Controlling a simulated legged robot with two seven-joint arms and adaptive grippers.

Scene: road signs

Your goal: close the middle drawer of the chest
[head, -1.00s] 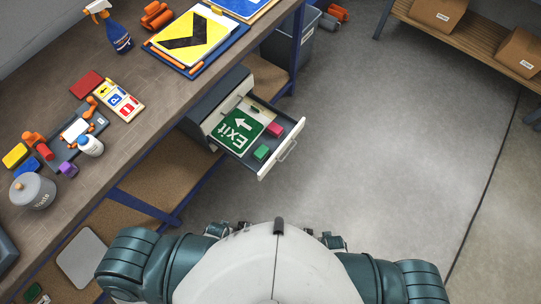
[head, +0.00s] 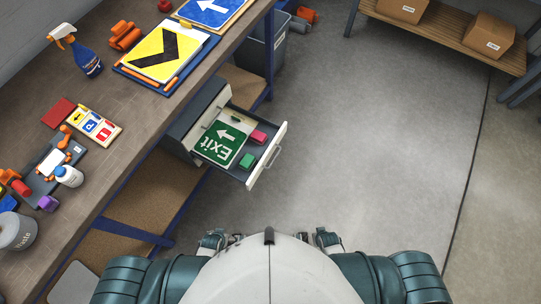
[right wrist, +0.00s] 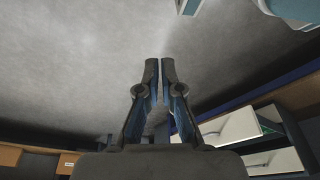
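The grey chest (head: 196,112) stands under the edge of the workbench. One drawer (head: 267,157) is pulled well out, with a white front and a bar handle. It holds a green Exit sign (head: 222,143), a red block (head: 258,137) and a green block (head: 247,161). The chest also shows at the lower right of the right wrist view (right wrist: 296,135), with white drawer fronts. My right gripper (right wrist: 160,68) is shut and empty over floor, apart from the drawer. In the head view, only small dark parts show near my body; the left fingertips cannot be made out.
The workbench (head: 130,120) runs along the left, with signs, a spray bottle (head: 80,55) and a waste pot (head: 15,232). A grey bin (head: 262,52) stands beyond the chest. A low shelf (head: 450,38) with boxes is at the upper right. The floor (head: 370,150) right of the drawer is clear.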

